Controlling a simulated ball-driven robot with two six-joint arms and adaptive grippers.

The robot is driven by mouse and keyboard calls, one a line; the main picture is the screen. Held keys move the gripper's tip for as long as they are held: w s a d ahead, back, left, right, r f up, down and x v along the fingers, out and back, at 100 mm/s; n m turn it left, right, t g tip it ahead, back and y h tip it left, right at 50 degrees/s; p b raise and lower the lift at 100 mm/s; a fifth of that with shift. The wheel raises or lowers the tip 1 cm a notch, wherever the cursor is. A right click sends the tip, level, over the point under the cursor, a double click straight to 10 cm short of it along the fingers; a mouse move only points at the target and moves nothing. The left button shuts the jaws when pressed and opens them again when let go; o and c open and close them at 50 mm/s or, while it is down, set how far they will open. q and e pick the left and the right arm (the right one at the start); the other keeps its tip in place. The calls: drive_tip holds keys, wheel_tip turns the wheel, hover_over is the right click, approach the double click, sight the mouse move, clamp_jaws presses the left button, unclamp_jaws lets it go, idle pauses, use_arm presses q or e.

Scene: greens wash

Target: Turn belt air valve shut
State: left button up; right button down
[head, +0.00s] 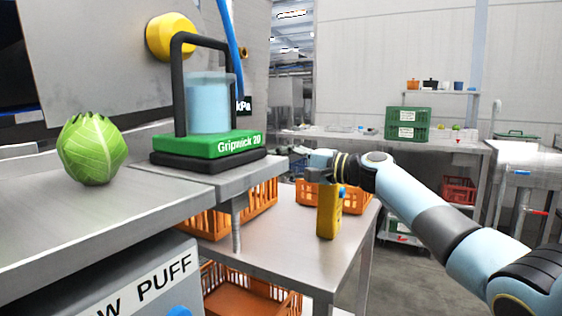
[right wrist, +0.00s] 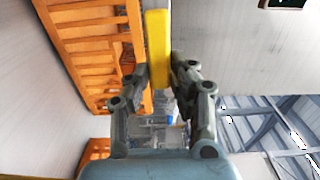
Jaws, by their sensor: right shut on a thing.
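My right gripper (head: 320,172) is at the end of the arm from the right, above the steel table. It is shut on a yellow block (head: 328,212) with a small blue part by its top. In the right wrist view, the yellow block (right wrist: 157,45) stands between the two fingers of my right gripper (right wrist: 162,78). A round yellow knob (head: 170,38) sits on the grey machine panel at upper left, beside a blue hose (head: 231,45). A blue knob (head: 180,311) shows partly under a "W PUFF" label. I cannot tell which part is the belt air valve. My left gripper is out of view.
A cabbage (head: 92,149) and a green "Gripwick 20" base (head: 208,145) with a black frame stand on the left worktop. Orange crates sit around the steel table (head: 280,248). A green crate (head: 407,124) stands on the back bench.

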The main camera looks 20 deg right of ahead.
drive_tip(key=shift+f, duration=0.15)
drive_tip(key=c, duration=1.2)
unclamp_jaws()
drive_tip(key=shift+o, duration=0.2)
drive_tip(key=shift+s+d, duration=0.1)
drive_tip(key=shift+d, duration=0.05)
drive_tip(key=v, duration=1.1)
drive_tip(key=shift+s+d, duration=0.2)
drive_tip(key=shift+s, duration=0.1)
